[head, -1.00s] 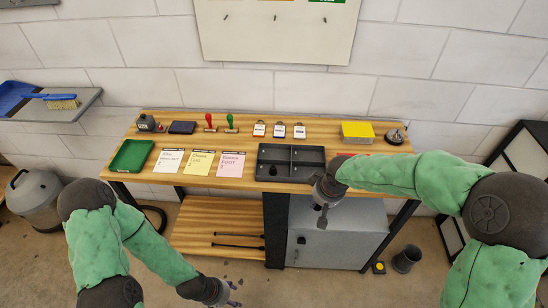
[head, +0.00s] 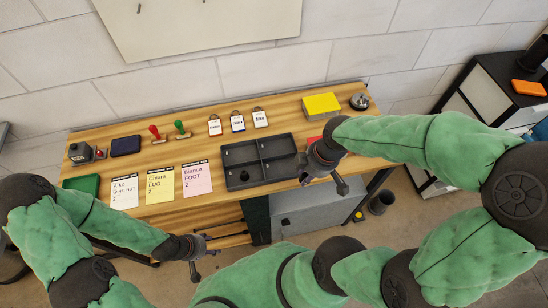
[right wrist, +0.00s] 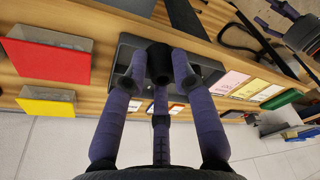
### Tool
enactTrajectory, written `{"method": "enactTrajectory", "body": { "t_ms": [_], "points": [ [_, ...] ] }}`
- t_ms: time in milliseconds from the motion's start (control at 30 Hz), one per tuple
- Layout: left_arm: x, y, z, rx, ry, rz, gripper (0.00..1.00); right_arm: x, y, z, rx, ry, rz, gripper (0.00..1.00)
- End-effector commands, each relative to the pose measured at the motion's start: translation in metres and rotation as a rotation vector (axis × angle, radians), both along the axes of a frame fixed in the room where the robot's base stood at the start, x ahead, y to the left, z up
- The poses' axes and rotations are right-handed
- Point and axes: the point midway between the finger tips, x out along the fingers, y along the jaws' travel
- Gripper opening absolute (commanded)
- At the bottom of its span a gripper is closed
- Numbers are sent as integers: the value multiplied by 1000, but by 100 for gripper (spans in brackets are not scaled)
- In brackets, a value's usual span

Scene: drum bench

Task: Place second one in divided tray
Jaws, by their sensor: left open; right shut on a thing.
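The dark divided tray (head: 284,146) sits at the front of the wooden bench. One dark piece (head: 244,176) lies in its front left compartment. My right gripper (head: 324,180) is just right of the tray, at the bench's front edge. In the right wrist view its fingers are shut on a black cylindrical piece (right wrist: 158,60), with part of the tray (right wrist: 205,72) behind it. The piece is hard to make out in the head view. My left gripper (head: 206,246) is open and empty, low in front of the bench.
Pink (head: 197,180), yellow (head: 160,184) and white (head: 124,192) note cards lie left of the tray. Behind stand stamps (head: 180,129), several tags (head: 237,122) and a yellow box (head: 321,104). A red box (right wrist: 48,60) is close to my right gripper.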

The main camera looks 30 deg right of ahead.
Motion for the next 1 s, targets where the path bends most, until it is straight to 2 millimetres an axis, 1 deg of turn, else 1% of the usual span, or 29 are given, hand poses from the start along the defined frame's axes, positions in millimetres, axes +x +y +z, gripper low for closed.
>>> {"method": "enactTrajectory", "body": {
  "t_ms": [33,333,400,500,600,700,867,933,1000],
  "points": [
    [0,0,-3,0,1,0,54,11,2,-7,1,2,6,10],
    [0,0,-11,0,-1,0,54,69,7,-33,1,2,3,10],
    [0,0,-15,0,-1,0,54,78,7,-47,1,4,3,10],
    [0,0,-19,0,-1,0,54,92,8,-63,1,3,1,10],
    [0,0,-22,0,-1,0,54,102,9,-75,0,1,1,10],
    [0,0,-23,0,-1,0,54,109,9,-81,0,0,0,10],
    [0,0,-24,0,-1,0,54,114,9,-86,0,-1,-1,10],
    [0,0,-26,0,-1,0,54,117,10,-92,0,2,-1,10],
    [0,0,-29,0,-1,0,54,115,10,-103,1,2,-1,10]
  ]
}}
